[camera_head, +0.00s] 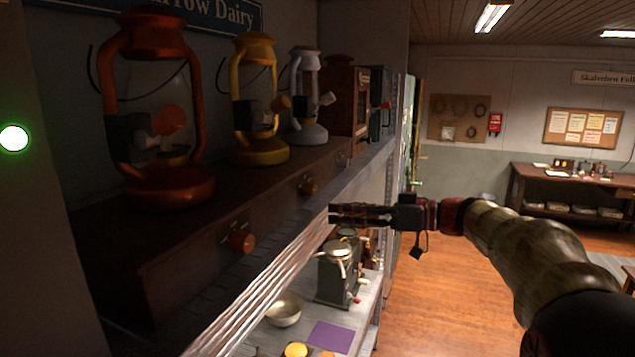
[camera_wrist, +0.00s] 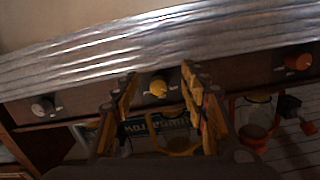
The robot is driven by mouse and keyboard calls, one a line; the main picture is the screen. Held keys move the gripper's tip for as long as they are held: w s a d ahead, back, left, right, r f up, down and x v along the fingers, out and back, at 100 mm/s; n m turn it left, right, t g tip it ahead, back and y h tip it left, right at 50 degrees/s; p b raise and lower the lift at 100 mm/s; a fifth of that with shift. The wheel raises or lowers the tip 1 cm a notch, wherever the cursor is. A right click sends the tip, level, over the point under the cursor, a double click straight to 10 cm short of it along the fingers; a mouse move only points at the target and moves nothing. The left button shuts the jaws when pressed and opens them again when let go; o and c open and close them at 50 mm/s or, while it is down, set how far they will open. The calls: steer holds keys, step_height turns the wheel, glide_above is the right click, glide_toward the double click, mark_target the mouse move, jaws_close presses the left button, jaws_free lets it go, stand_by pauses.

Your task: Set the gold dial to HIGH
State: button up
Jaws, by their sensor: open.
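The gold dial (camera_head: 309,187) is on the dark wooden front of the upper shelf, below the gold lantern (camera_head: 254,105). In the wrist view the gold dial (camera_wrist: 158,88) shows between and beyond my fingertips, with pale marks beside it. I cannot read its marks or tell its setting. My gripper (camera_head: 334,214) is open and empty, to the right of the dial in the head view and apparently apart from it. Its yellowish fingers (camera_wrist: 160,76) also show in the wrist view.
A copper dial (camera_head: 242,241) and a silver dial (camera_head: 343,160) flank the gold one on the same front. Copper (camera_head: 160,110) and silver (camera_head: 308,100) lanterns stand above. A lower shelf holds a bowl (camera_head: 284,309) and a grey machine (camera_head: 338,273). Wooden floor at right is open.

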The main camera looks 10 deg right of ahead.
mark_target(315, 191)
steer(key=shift+n+t+y, duration=0.4)
steer(key=shift+n+y, duration=0.1)
steer(key=shift+n, duration=0.4)
steer(key=w+a+r, duration=0.1)
steer(key=w+a+r+p, duration=0.1)
steer(key=w+a, duration=0.1)
steer(key=w+a+r+p, duration=0.1)
steer(key=w+a, duration=0.1)
steer(key=shift+w+a+r, duration=0.1)
steer(key=shift+w+a, duration=0.05)
steer(key=shift+c, duration=0.3)
jaws_close()
